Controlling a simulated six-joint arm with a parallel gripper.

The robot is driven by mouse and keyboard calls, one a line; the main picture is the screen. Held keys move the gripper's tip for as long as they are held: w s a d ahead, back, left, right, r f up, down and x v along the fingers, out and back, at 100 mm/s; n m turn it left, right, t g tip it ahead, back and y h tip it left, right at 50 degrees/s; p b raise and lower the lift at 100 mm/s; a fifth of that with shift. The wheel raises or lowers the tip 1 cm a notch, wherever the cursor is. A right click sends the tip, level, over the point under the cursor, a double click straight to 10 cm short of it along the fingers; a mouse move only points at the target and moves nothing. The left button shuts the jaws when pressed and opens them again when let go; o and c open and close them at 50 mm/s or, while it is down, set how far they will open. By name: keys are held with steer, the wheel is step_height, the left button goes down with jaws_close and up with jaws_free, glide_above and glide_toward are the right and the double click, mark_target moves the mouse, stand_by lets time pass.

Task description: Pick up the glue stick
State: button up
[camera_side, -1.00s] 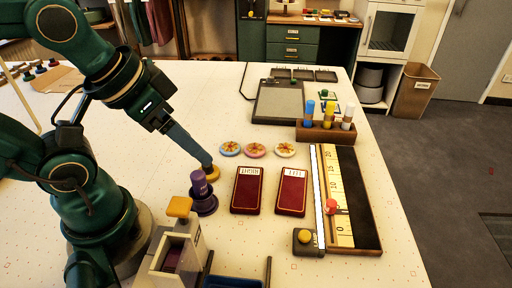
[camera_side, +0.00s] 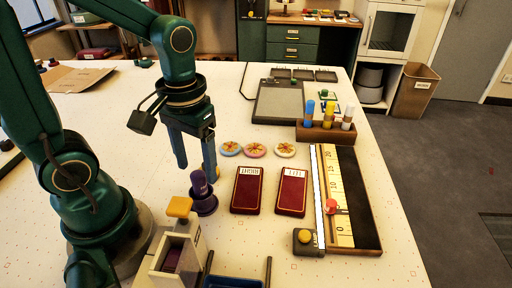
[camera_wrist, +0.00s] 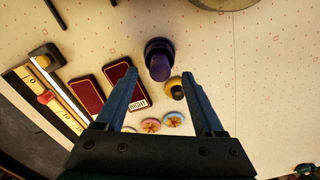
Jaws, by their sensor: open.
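A purple stick-shaped piece (camera_side: 199,183), which looks like the glue stick, stands upright in a dark purple round base (camera_side: 204,204). In the wrist view the purple piece (camera_wrist: 160,68) shows beyond and between my fingertips. My gripper (camera_side: 195,171) points down with its blue fingers apart and nothing between them. In the side view it is just behind the purple piece. In the wrist view (camera_wrist: 159,74) both fingers frame the purple piece, and no contact shows. A yellow and dark round piece (camera_wrist: 175,89) is close by the right fingertip; in the side view it is mostly hidden.
Two dark red boxes (camera_side: 247,190) (camera_side: 291,192) lie to the right. Several round badges (camera_side: 254,150) lie behind them. A wooden rack (camera_side: 325,133) holds coloured tubes. A ruler board (camera_side: 352,200) is at the right. A yellow-topped press (camera_side: 178,250) stands in front.

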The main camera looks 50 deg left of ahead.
mark_target(197, 174)
steer(key=shift+f, duration=2.15)
jaws_close()
